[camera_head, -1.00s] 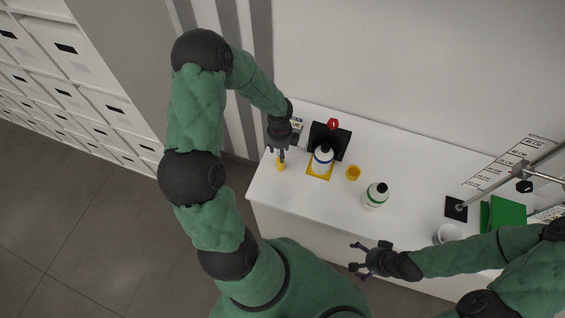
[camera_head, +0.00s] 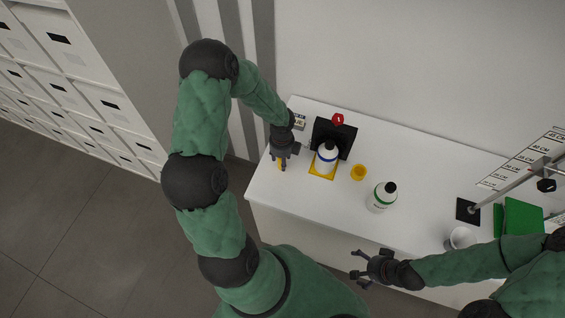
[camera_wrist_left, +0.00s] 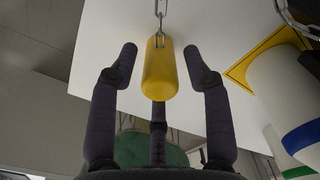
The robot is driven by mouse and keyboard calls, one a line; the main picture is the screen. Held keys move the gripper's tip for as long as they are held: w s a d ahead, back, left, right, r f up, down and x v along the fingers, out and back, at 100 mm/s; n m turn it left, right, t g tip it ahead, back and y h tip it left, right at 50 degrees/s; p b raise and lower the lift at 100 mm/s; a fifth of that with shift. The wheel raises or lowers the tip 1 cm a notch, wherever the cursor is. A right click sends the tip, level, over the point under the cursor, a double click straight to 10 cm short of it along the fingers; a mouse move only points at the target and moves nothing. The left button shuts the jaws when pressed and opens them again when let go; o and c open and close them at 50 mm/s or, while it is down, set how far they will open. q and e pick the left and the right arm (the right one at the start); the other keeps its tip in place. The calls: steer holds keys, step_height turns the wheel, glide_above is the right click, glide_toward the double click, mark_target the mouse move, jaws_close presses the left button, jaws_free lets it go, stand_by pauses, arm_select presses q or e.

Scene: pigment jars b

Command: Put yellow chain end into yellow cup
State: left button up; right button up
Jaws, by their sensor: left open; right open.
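The yellow chain end (camera_wrist_left: 160,75) is a rounded yellow cylinder hanging from a metal chain (camera_wrist_left: 160,22) in the left wrist view. My left gripper (camera_head: 281,163) is open, with its dark fingers on both sides of the yellow end and visible gaps between them. In the head view the yellow end is mostly hidden by these fingers. The yellow cup (camera_head: 359,173) stands on the white table, to the right of the left gripper. My right gripper (camera_head: 359,268) is open and empty off the table's front edge.
A white bottle with a blue band (camera_head: 326,158) stands on a yellow-edged mat (camera_head: 318,173) between left gripper and cup. A green-banded bottle (camera_head: 382,197) stands right of the cup. A white cup (camera_head: 461,237) and green panel (camera_head: 523,218) are farther right on the table (camera_head: 425,190).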

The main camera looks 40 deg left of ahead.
arm_select(q)
jaws_close()
steer(key=shift+r+p, duration=0.85)
steer(key=shift+r, duration=0.05)
stand_by(0.8)
step_height(320, 180, up, 18)
steer(key=p, duration=1.6)
steer(key=shift+r, duration=0.2)
stand_by(1.2)
steer(key=shift+d, duration=0.1)
